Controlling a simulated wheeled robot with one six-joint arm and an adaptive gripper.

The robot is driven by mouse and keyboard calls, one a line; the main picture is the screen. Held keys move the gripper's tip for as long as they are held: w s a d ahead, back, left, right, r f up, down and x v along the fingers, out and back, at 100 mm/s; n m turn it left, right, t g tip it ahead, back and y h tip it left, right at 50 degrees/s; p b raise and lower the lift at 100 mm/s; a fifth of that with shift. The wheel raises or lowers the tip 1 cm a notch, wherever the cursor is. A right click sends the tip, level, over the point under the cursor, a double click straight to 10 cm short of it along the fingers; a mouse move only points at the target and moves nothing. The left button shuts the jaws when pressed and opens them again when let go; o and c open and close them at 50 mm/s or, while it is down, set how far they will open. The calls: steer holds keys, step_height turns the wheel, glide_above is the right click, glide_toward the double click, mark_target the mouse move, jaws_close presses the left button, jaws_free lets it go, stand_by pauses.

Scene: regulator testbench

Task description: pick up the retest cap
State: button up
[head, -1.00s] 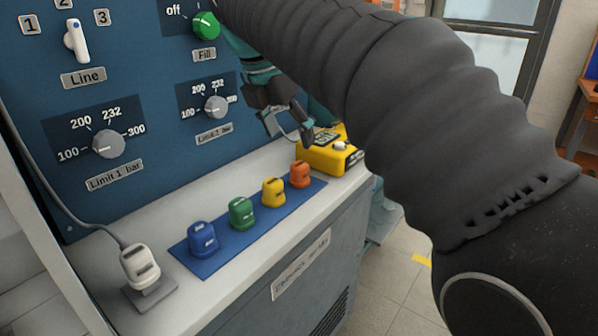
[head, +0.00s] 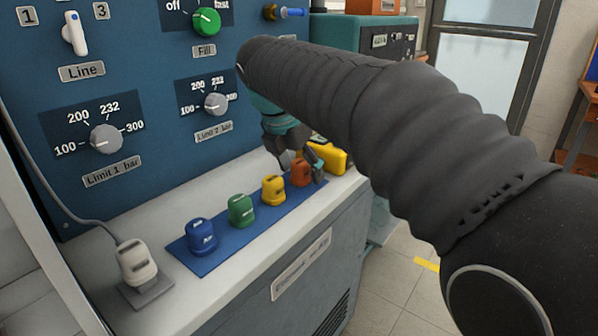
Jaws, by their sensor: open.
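Blue (head: 202,237), green (head: 241,211), yellow (head: 274,190) and orange (head: 301,173) caps stand upright in a row on a blue mat (head: 217,256) in the head view. Their labels are too small to read, so I cannot tell by lettering which is the retest cap. My gripper (head: 301,169) is open and low at the orange cap. One finger shows to the left of this cap and the other to its right. I cannot tell whether either finger touches it.
A yellow device (head: 333,157) sits behind the gripper, partly hidden. A white plug on a cable (head: 137,262) stands at the bench's left front. The blue panel (head: 160,130) with knobs rises behind the bench.

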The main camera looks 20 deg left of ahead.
mark_target(300, 161)
steer(key=c, duration=1.2)
steer(key=shift+r, duration=0.15)
step_height(300, 161, up, 4)
steer(key=shift+r+p, duration=0.1)
steer(key=shift+p, duration=0.5)
steer(key=d+r, duration=0.2)
steer(key=d, duration=0.2)
steer(key=d+r, duration=0.2)
steer(key=d, duration=0.1)
steer(key=s+d+r, duration=0.1)
steer(key=d+r, duration=0.1)
steer(key=d, duration=0.2)
steer(key=shift+d+r, duration=0.3)
steer(key=shift+s, duration=0.1)
